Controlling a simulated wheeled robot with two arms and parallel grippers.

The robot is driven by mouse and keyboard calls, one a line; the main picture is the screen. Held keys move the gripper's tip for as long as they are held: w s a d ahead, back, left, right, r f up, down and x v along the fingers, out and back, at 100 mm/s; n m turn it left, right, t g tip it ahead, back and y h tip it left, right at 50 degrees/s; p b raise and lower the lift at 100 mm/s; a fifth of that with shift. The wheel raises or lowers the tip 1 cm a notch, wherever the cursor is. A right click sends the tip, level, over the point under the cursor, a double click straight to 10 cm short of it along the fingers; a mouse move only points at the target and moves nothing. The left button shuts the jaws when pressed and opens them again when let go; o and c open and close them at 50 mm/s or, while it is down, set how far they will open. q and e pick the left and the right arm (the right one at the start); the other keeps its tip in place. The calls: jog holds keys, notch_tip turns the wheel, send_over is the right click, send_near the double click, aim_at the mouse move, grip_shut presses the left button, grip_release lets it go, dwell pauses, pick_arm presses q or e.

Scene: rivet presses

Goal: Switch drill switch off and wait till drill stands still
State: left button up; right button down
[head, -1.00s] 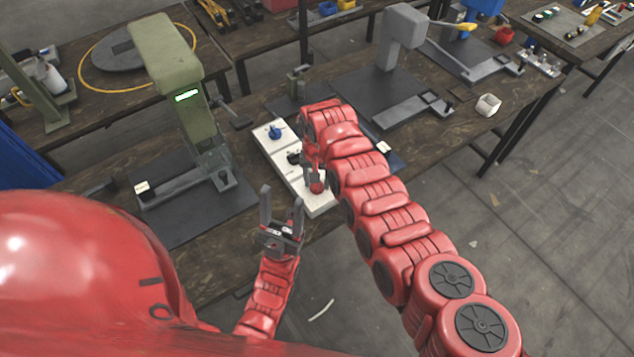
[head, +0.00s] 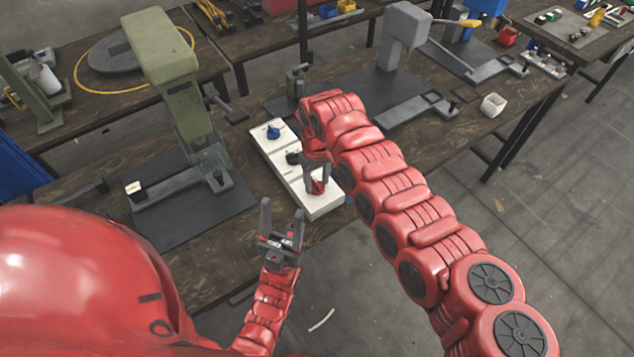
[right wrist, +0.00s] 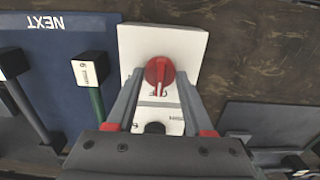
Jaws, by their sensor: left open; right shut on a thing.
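A long white switch panel (head: 324,208) lies on the bench in the head view, with a blue knob (head: 273,132), a black knob (head: 292,157) and a red knob (head: 317,187) in a row. My right gripper (head: 317,181) reaches down onto the red knob at the near end. In the right wrist view its fingers are shut on the two sides of the red knob (right wrist: 158,72); small print beside it is hard to read. The black knob (right wrist: 155,128) is partly hidden by the gripper. My left gripper (head: 282,222) is open and empty, left of the panel's near end.
A green press (head: 168,65) on a dark mat stands left of the panel, and a grey press (head: 402,40) stands at the back right. A white cup (head: 493,105) is near the bench's right edge. A blue mat (right wrist: 60,45) reading "NEXT" lies beside the panel.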

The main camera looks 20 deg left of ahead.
aim_at(317, 182)
dwell(0.3)
jog(key=shift+c, duration=1.4)
grip_release()
jog(key=shift+r, duration=0.1)
jog(key=shift+w+r, duration=0.1)
jog(key=shift+r, duration=0.2)
notch_tip(317, 182, up, 17)
jog(key=b, duration=0.3)
jog(key=shift+f+b, duration=0.2)
jog(key=shift+b, duration=0.2)
